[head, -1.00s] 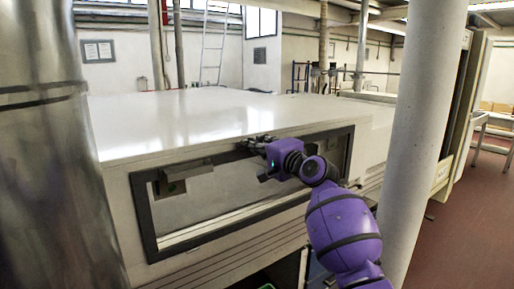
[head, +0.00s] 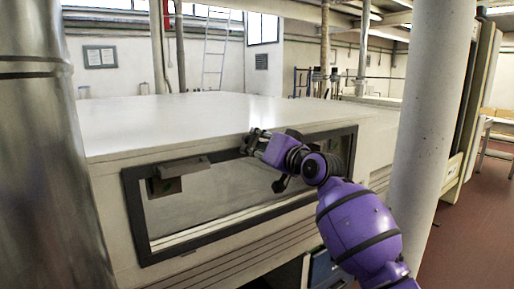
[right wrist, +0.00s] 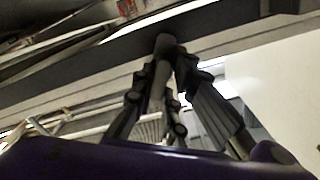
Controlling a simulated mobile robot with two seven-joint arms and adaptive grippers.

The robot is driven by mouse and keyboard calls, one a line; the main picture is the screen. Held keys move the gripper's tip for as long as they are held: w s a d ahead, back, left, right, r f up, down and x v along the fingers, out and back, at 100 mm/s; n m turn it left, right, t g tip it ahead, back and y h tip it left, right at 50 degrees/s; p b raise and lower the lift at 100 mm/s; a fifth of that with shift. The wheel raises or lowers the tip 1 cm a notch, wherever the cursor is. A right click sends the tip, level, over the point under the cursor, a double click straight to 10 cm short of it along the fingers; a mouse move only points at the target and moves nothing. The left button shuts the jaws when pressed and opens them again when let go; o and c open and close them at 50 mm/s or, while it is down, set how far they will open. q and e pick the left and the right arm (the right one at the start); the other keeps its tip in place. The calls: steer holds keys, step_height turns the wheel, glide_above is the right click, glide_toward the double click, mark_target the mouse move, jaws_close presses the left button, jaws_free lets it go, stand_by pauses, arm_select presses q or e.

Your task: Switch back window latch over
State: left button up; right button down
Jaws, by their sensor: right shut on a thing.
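The window is a dark-framed pane (head: 230,192) in the side of a long pale cabinet. My right gripper (head: 252,143) is at the upper edge of the window frame, seen from the side with its purple wrist angled down to the right. In the right wrist view its dark fingers (right wrist: 166,62) meet around a slim grey rod-like piece (right wrist: 158,82), likely the latch handle, in front of a dark frame bar. In the head view the gripper hides that piece. A grey bracket with a dark block (head: 170,184) sits at the frame's upper left. My left gripper is out of view.
A shiny metal column (head: 35,170) stands close at left, and a pale pillar (head: 430,120) stands close to the right of my arm. The cabinet top (head: 200,120) is bare. Open red floor (head: 470,240) lies at right.

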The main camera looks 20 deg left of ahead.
steer(key=n+b, duration=0.1)
steer(key=n, duration=0.2)
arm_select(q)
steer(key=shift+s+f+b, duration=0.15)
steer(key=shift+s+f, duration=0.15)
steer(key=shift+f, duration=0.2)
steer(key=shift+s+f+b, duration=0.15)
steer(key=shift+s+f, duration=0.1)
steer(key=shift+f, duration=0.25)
arm_select(e)
steer(key=shift+r+n, duration=0.1)
steer(key=shift+n, duration=1.4)
steer(key=c, duration=1.8)
jaws_free()
steer(key=shift+o, duration=0.2)
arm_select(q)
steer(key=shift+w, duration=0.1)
arm_select(e)
steer(key=v, duration=1.2)
